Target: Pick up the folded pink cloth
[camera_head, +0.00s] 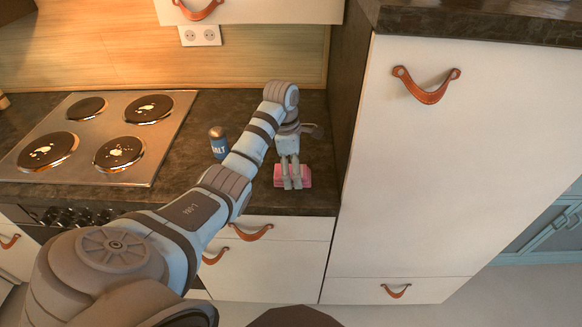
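The folded pink cloth (307,177) lies on the dark countertop near its front edge, right of the salt container. My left arm reaches in from the lower left. My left gripper (291,187) points down at the cloth, and its fingers cover the cloth's middle. The two fingers are close together with a narrow gap. I cannot tell whether they touch or pinch the cloth. My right gripper is out of view.
A blue salt container (218,143) stands on the counter left of my forearm. A stove top (85,172) with several burners is farther left. A tall white cabinet (430,170) with leather pulls rises to the right. Drawers (283,262) are below the counter.

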